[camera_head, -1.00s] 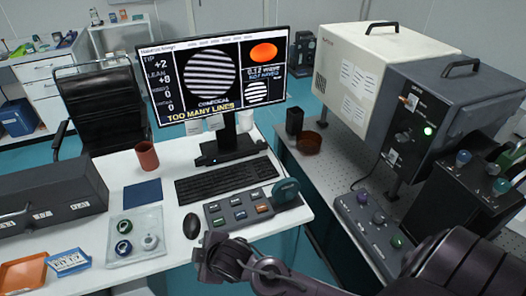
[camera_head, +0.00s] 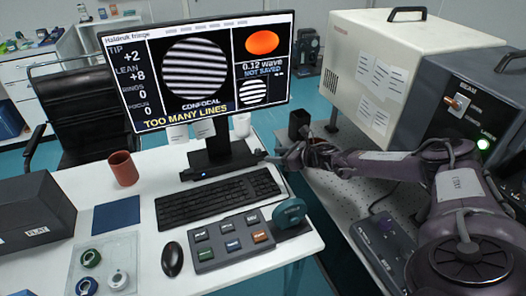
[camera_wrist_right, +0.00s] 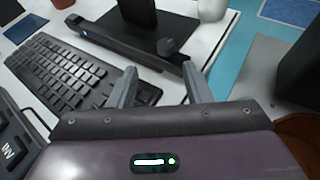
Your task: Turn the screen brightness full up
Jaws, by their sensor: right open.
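The screen (camera_head: 208,75) is lit and shows striped fringe patterns and the words "TOO MANY LINES". A dark bar (camera_head: 215,167) lies in front of its stand; it also shows in the right wrist view (camera_wrist_right: 125,43), with a small blue light. A dark round knob (camera_wrist_right: 167,47) sits near the bar's right end. My right gripper (camera_head: 272,157) is at that end of the bar. In the right wrist view its two fingers (camera_wrist_right: 160,84) are apart and empty, with the knob just beyond and between them. My left gripper is out of view.
The keyboard (camera_head: 218,198) lies just in front of the bar. A button panel (camera_head: 232,238) with a teal disc (camera_head: 290,213), a mouse (camera_head: 172,259) and a brown cup (camera_head: 123,168) are on the white desk. A black holder (camera_head: 298,124) stands right of the gripper.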

